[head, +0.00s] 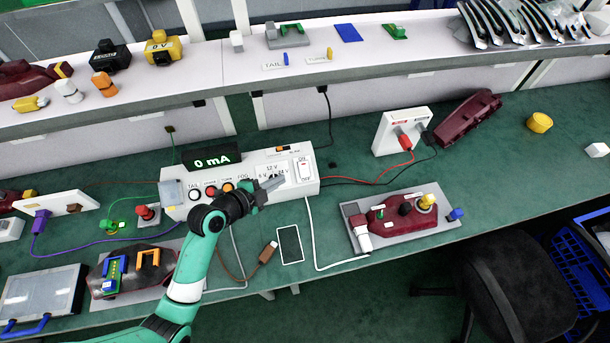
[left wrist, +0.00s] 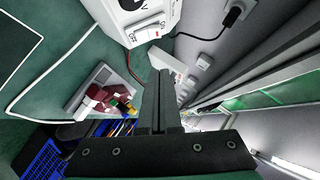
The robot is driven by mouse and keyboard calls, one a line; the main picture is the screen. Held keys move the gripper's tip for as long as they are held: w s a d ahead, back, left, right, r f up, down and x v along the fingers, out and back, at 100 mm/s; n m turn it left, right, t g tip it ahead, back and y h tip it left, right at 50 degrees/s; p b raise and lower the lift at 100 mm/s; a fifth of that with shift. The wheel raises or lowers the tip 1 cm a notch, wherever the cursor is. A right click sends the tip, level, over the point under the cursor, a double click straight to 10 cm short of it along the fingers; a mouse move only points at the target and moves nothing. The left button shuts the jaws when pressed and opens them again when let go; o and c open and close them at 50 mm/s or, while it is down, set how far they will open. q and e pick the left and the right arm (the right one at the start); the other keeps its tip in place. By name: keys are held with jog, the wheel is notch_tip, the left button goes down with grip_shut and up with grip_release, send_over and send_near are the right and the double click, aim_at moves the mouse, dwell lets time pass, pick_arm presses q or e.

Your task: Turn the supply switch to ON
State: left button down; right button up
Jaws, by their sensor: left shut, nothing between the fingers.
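The white supply box (head: 240,172) stands on the green bench, with a display (head: 212,161) reading 0 mA. Its white supply switch (head: 304,171) sits at the right end of the box's face, with small print around it. The switch also shows near the top of the left wrist view (left wrist: 146,33). Which way it is tipped I cannot tell. My left gripper (head: 275,184) is shut and empty in front of the box, a little left of the switch. It hides part of the labels and controls. Whether it touches the box is unclear. My right gripper is not in view.
Left of the switch are several round buttons (head: 210,190). A maroon lamp on a grey plate (head: 400,220) lies to the right, and a white panel with red and black plugs (head: 402,130) stands behind it.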

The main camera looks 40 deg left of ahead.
pick_arm(q)
jog(key=b, duration=0.3)
send_near(304, 162)
jog(key=w+d, duration=0.2)
jog(key=w, duration=0.2)
jog(key=shift+w+a+f+b, duration=0.2)
jog(key=shift+a+f+b, duration=0.2)
jog(key=shift+f, duration=0.1)
jog(key=shift+w+a+f+b, duration=0.2)
jog(key=shift+a+f+b, duration=0.05)
jog(key=shift+a+f, duration=0.2)
jog(key=shift+w+a+f, duration=0.25)
jog(key=shift+a+f, duration=0.05)
jog(key=shift+a, duration=0.05)
